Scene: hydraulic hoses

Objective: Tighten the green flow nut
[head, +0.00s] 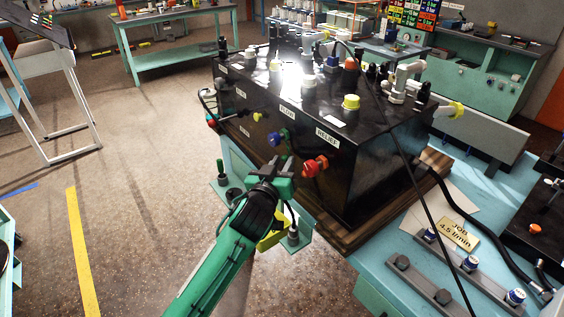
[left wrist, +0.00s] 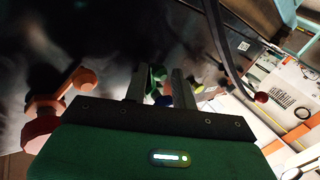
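The green flow nut (head: 286,133) is on the front face of the black box, below the FLOW label (head: 287,113), with a blue knob (head: 274,139) beside it. In the left wrist view the green nut (left wrist: 157,74) and the blue knob (left wrist: 163,100) show between my two fingers. My left gripper (head: 281,163) is open, its fingers pointing at the box just below the knob in the head view. I cannot tell whether a finger touches the nut. My right gripper is not in view.
The red-orange relief knob (head: 315,166) sits right of my left gripper and shows large in the left wrist view (left wrist: 41,134). A yellow knob (head: 257,117) is up and left of the nut. A black hose (head: 398,150) runs down past the box.

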